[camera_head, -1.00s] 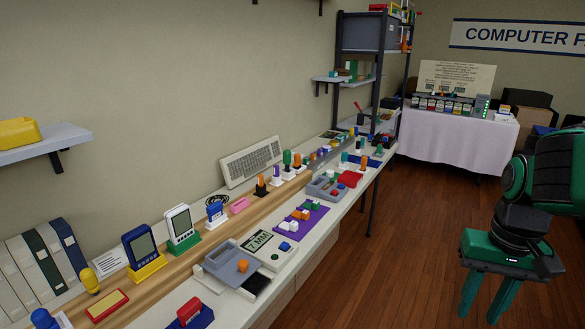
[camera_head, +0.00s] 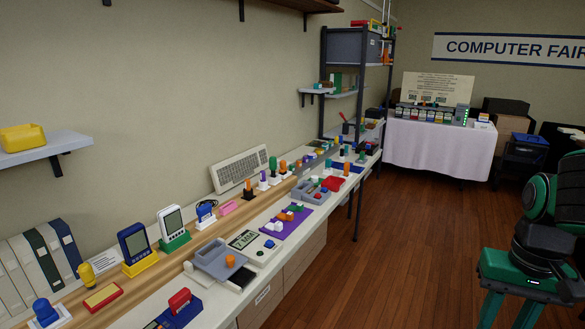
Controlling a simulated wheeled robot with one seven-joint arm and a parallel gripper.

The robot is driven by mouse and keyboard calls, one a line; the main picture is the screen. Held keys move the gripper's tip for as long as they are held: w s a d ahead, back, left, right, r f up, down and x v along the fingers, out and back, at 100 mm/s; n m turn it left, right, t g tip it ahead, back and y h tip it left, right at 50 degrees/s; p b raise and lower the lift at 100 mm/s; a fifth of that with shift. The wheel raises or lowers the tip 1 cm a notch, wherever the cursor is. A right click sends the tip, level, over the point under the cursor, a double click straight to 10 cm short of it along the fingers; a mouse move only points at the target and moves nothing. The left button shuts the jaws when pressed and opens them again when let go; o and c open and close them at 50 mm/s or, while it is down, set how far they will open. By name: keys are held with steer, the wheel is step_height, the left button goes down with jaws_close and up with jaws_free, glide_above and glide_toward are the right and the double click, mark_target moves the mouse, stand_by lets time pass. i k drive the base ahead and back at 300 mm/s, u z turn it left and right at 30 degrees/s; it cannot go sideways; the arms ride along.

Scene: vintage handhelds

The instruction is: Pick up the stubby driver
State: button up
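I cannot tell for sure which thing is the stubby driver. Several small upright handle-like pieces stand in a row on the wooden riser, among them a black and orange one (camera_head: 248,189), a white and purple one (camera_head: 263,181) and a green one (camera_head: 273,166). A short yellow knobbed piece (camera_head: 86,273) and a blue knobbed piece (camera_head: 44,311) are at the near left. My gripper (camera_head: 507,315) hangs at the lower right over the floor, well away from the bench. Its green fingers are apart with nothing seen between them; their tips are cut off by the frame edge.
The long bench (camera_head: 207,301) runs along the left wall, holding handheld consoles, a grey tray (camera_head: 215,262), a purple mat (camera_head: 290,226) and a red block (camera_head: 179,300). A dark shelf rack (camera_head: 323,80) stands at its far end. A clothed table (camera_head: 440,150) is behind. The wooden floor is clear.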

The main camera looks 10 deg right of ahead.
mark_target(272, 160)
steer(key=z, duration=0.35)
steer(key=i, duration=2)
steer(key=u, duration=0.55)
